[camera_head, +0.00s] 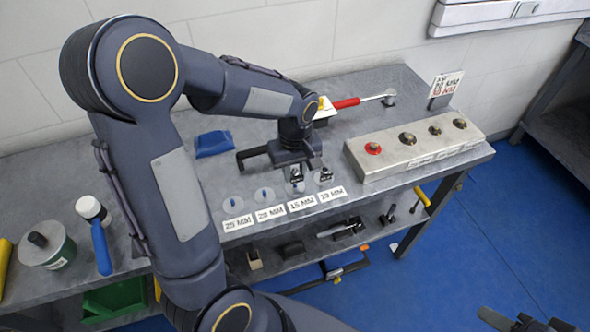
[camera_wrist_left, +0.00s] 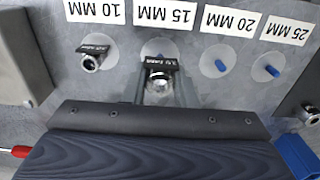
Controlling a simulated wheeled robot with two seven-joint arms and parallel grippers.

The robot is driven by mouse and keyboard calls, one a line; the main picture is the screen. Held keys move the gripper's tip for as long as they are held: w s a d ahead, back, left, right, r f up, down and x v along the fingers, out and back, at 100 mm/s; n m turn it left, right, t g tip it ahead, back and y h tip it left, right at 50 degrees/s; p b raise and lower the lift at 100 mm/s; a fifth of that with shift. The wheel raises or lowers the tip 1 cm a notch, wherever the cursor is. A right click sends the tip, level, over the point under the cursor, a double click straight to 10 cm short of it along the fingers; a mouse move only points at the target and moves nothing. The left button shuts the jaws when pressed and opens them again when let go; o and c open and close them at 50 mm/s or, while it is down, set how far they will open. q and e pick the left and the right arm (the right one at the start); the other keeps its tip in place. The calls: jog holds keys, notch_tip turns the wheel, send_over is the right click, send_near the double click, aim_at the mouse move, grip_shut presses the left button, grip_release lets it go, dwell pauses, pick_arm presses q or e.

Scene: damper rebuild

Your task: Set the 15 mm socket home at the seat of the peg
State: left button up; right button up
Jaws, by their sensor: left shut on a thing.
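My left gripper (camera_head: 296,176) is over the row of seats and shut on the 15 mm socket (camera_wrist_left: 159,80), a short metal cylinder with a black tag. In the left wrist view the socket is between the fingertips, at the pale round 15 mm seat (camera_wrist_left: 153,46). A bit of the blue peg (camera_wrist_left: 160,55) shows behind the tag. Whether the socket is around the peg or in front of it, I cannot tell. The 15 MM label (camera_head: 302,202) lies in front of the seat. My right gripper (camera_head: 525,322) is at the bottom right edge, partly cut off; its opening is unclear.
Another tagged socket (camera_wrist_left: 91,61) stands at the 10 MM seat beside it. The 20 mm peg (camera_wrist_left: 220,65) and 25 mm peg (camera_wrist_left: 272,70) are bare. A grey box with knobs (camera_head: 415,150) stands at right, a red-handled ratchet (camera_head: 347,103) behind, a blue block (camera_head: 213,143) at left.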

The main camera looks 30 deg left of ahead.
pick_arm(q)
jog(key=shift+f+b, duration=1.15)
jog(key=shift+f, duration=0.35)
dwell(1.1)
jog(key=o, duration=1.1)
jog(key=shift+r, duration=0.1)
notch_tip(320, 180, up, 8)
jog(key=shift+f, duration=0.25)
jog(key=shift+r, duration=0.1)
